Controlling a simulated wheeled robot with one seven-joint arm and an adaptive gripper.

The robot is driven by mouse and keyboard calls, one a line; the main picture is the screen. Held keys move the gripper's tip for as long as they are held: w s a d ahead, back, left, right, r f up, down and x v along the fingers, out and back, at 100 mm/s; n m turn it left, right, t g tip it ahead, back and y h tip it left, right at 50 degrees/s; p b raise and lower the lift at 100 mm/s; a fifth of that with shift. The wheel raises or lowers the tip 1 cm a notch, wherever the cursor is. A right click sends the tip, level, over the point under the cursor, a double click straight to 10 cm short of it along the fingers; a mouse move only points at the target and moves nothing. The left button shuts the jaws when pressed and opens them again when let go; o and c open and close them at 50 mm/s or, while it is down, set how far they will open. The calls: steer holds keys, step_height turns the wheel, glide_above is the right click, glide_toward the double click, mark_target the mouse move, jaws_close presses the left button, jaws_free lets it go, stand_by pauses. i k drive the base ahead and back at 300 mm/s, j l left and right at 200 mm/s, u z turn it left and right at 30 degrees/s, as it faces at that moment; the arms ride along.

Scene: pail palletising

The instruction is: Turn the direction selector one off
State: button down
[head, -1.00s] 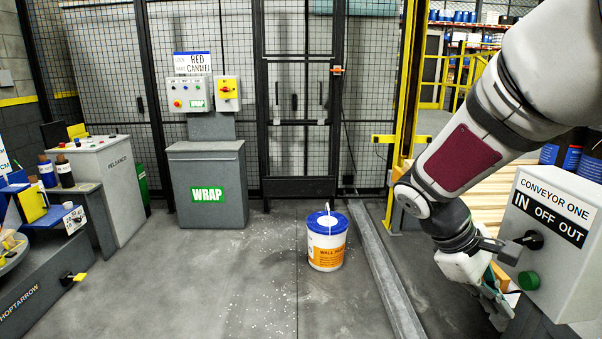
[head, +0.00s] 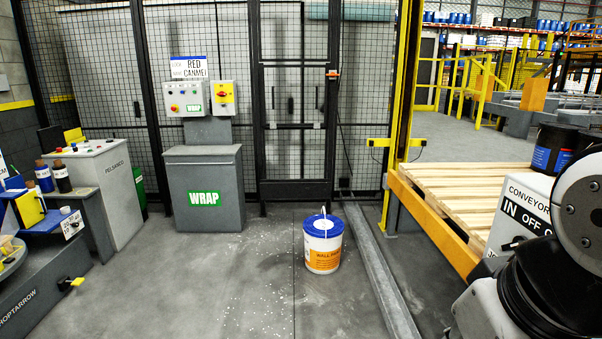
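The grey-white conveyor one control box (head: 526,184) stands at the right edge. Its label shows "CONVEYOR" and "IN OFF", with the rest cut off behind my arm. My arm's dark and pale links fill the lower right corner in front of the box. They hide most of the box's lower face. A small grey piece shows just under the label; I cannot tell if it is part of the selector. The selector's setting cannot be read. My gripper's fingers are not visible, so I cannot see whether they touch the selector.
A wooden pallet (head: 452,190) lies behind the box, with a dark pail (head: 556,148) on it. A white pail with a blue lid (head: 323,243) stands on the floor left of a metal rail (head: 378,268). The wrap cabinet (head: 204,185) stands farther back. Open floor lies centre-left.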

mark_target(516, 245)
steer(key=z, duration=1.3)
